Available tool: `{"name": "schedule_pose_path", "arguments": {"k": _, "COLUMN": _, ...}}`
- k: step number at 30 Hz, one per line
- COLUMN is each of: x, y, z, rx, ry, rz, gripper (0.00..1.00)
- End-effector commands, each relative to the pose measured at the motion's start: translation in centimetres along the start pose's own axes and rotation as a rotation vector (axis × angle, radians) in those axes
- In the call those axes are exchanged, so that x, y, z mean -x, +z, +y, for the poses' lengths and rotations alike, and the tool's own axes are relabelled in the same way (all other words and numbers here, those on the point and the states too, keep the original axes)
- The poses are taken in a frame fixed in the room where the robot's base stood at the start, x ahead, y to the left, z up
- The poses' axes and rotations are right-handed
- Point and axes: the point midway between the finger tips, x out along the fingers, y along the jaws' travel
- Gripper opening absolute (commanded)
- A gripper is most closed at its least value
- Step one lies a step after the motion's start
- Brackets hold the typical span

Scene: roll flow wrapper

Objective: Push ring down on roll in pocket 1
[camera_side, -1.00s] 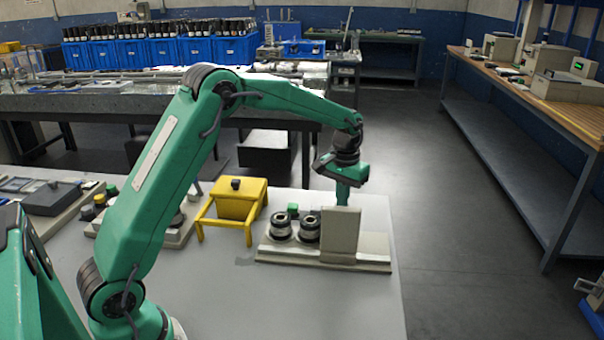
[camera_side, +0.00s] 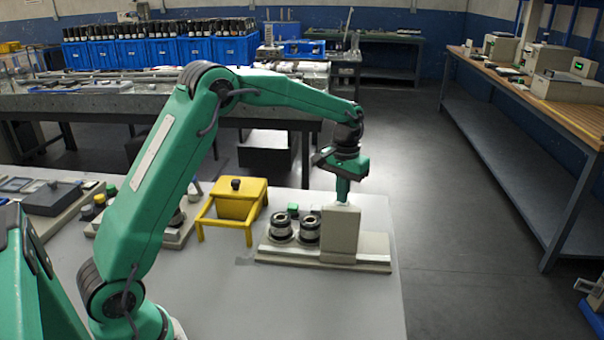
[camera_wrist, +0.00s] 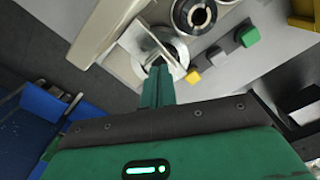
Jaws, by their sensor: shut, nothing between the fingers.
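My gripper (camera_side: 342,200) is shut and empty, pointing down just above the top of the fixture's upright plate (camera_side: 339,238) in the side view. Two dark-and-pale rolls with ringed tops, a left one (camera_side: 280,226) and a right one (camera_side: 309,230), stand on the fixture base (camera_side: 375,250) left of that plate. In the wrist view, my shut fingertips (camera_wrist: 159,66) overlap a shiny round metal part (camera_wrist: 166,46) beside the plate. I cannot tell which pocket is pocket 1, or whether the fingertips touch anything.
A green button block (camera_wrist: 247,35) and a yellow one (camera_wrist: 193,77) sit near the fixture. A yellow box on a stand (camera_side: 236,206) is left of the rolls. The grey table's front area (camera_side: 260,300) is clear.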

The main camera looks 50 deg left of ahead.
Motion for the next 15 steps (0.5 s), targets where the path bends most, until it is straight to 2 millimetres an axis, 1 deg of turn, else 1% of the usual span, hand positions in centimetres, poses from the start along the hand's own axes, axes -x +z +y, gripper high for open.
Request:
{"name": "schedule_pose_path", "arguments": {"k": 3, "x": 0.9, "y": -0.1, "z": 0.0, "rx": 0.000, "ry": 0.001, "rz": 0.004, "gripper": 0.00}}
{"name": "schedule_pose_path", "arguments": {"k": 15, "x": 3.5, "y": -0.1, "z": 0.0, "rx": 0.000, "ry": 0.001, "rz": 0.006, "gripper": 0.00}}
